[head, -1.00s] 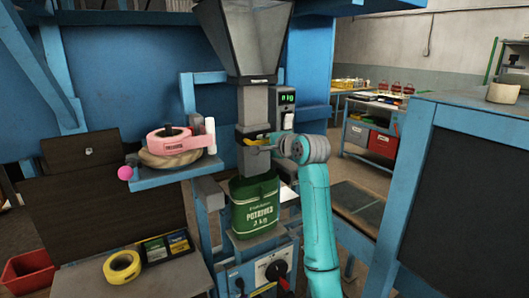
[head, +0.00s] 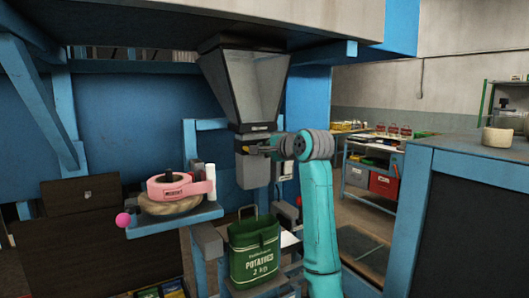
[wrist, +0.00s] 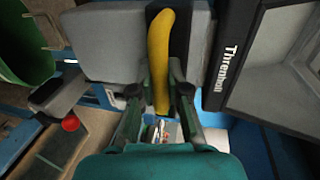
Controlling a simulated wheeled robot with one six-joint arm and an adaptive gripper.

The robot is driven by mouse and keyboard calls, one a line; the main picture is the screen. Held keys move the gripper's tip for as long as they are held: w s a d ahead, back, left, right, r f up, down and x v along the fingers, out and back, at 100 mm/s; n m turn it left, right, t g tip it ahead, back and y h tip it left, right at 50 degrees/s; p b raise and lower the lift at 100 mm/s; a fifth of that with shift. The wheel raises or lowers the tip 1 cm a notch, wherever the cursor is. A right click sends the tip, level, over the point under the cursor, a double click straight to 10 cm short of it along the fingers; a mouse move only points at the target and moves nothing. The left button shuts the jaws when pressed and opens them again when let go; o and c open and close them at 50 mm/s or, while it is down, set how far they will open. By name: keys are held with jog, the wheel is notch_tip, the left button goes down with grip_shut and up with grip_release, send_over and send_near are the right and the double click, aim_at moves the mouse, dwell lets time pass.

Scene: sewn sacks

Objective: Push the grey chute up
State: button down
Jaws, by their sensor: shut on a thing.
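The grey chute (head: 253,172) hangs close under the dark funnel-shaped hopper (head: 245,85) in the head view. Its lower end is clear above the open green potato sack (head: 255,250), with a visible gap between them. My gripper (head: 264,149) comes from the right and is at the front of the chute's upper part. In the wrist view my gripper (wrist: 160,85) is shut on a yellow handle (wrist: 160,40), one finger on each side. The grey chute (wrist: 112,45) fills the area behind the handle there. The fingertips are small and partly hidden in the head view.
A blue shelf (head: 150,229) left of the chute carries a pink tape roll (head: 180,188). A pink ball (head: 123,219) is at its corner. A blue-framed dark panel (head: 470,205) stands close on the right. The sack (wrist: 20,45) also shows in the wrist view.

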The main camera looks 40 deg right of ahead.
jog(key=c, duration=1.1)
grip_release()
jog(key=shift+r, duration=0.4)
jog(key=shift+c, duration=0.2)
jog(key=shift+f, duration=0.15)
jog(key=shift+s, duration=0.1)
jog(key=v, duration=1.2)
jog(key=shift+f, duration=0.25)
